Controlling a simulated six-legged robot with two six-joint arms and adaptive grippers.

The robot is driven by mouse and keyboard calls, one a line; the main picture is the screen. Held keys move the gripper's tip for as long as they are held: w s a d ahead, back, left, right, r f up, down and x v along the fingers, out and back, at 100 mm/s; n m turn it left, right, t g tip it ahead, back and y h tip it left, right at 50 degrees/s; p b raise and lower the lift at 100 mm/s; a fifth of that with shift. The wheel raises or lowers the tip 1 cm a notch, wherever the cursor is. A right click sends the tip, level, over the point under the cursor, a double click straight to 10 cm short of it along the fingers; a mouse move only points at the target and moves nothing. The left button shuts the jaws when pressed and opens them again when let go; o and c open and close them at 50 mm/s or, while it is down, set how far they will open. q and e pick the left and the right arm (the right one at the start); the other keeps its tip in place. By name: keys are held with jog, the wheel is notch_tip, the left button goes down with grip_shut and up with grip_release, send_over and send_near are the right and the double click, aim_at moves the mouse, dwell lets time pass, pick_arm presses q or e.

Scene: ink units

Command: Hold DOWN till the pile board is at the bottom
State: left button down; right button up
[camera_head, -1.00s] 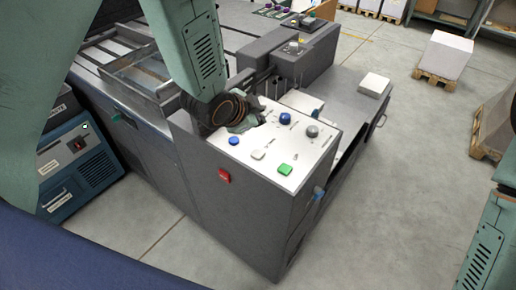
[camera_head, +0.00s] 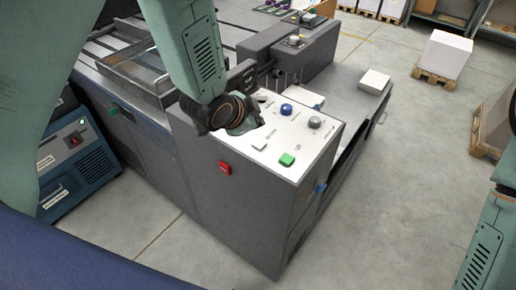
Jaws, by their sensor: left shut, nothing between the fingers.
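The white control panel (camera_head: 308,150) on top of the grey machine carries a blue knob (camera_head: 286,109), a grey knob (camera_head: 314,121), a white button (camera_head: 260,146) and a green button (camera_head: 287,160). Their labels are too small to read, so I cannot tell which control is DOWN. My left gripper (camera_head: 245,125) is shut and empty, low over the panel's left part. It covers the spot of a blue button. I cannot tell whether it touches the panel. The pile board cannot be made out. My right arm shows at the right edge, its gripper out of view.
A red button (camera_head: 223,168) is on the machine's front face. A teal cabinet (camera_head: 80,165) stands at left. A pallet with a white stack (camera_head: 445,55) stands at the back right.

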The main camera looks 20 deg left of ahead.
aim_at(257, 145)
pick_arm(q)
jog(key=f+b, duration=0.2)
jog(key=f, duration=0.1)
jog(key=f+b, duration=0.1)
jog(key=shift+w+d+f, duration=0.2)
jog(key=shift+d, duration=0.1)
jog(key=shift+f, duration=0.15)
jog(key=shift+s+a, duration=0.15)
jog(key=shift+a, duration=0.1)
jog(key=shift+d, duration=0.2)
jog(key=shift+a, duration=0.2)
jog(key=shift+d, duration=0.15)
jog(key=shift+f, duration=0.15)
